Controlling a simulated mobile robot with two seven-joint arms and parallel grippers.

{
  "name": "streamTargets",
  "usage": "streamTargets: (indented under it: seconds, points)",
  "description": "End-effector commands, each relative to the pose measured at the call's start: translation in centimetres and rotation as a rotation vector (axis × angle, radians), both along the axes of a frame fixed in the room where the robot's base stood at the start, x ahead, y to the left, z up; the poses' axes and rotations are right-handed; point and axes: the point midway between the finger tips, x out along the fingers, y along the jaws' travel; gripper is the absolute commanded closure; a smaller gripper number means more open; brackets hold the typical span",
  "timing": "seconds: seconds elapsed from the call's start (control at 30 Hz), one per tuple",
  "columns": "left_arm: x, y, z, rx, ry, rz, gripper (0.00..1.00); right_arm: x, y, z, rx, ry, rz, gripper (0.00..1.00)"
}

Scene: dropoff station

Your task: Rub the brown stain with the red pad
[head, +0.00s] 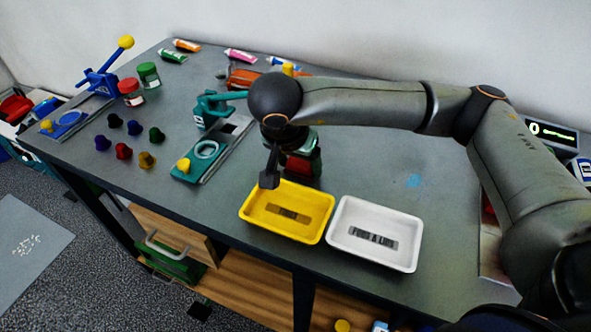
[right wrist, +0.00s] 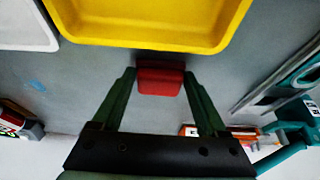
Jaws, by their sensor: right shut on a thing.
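My right gripper (head: 291,172) points down just behind the yellow tray (head: 250,231). It is shut on the red pad (head: 304,167), which is partly hidden by a finger in the head view. The right wrist view shows the red pad (right wrist: 160,80) between the two fingertips, close to the grey table and beside the yellow tray's edge (right wrist: 145,40). I cannot make out a brown stain in either view. A blue stain (head: 413,181) lies on the table to the right. My left gripper is not in view.
A white tray (head: 375,262) stands right of the yellow one. A teal press (head: 207,150) stands to the left, with several coloured knobs (head: 123,151) and two jars (head: 148,74) beyond. Tubes (head: 240,56) lie at the back. Table around the blue stain is clear.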

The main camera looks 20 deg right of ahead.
Motion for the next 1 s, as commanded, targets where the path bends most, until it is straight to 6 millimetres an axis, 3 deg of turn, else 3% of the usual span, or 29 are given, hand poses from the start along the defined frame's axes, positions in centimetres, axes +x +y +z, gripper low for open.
streamTargets:
  seconds: [0.03,0.4,1.0]
  points:
    - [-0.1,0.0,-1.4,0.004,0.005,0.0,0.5,0.1,-0.1,-0.4,0.0,0.0,-0.001,0.69]
    - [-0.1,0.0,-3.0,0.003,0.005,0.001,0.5,2.0,-2.3,-0.9,0.0,-0.001,-0.004,0.68]
    - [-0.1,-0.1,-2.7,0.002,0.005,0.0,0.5,2.4,-3.0,-0.4,-0.004,0.008,-0.003,0.68]
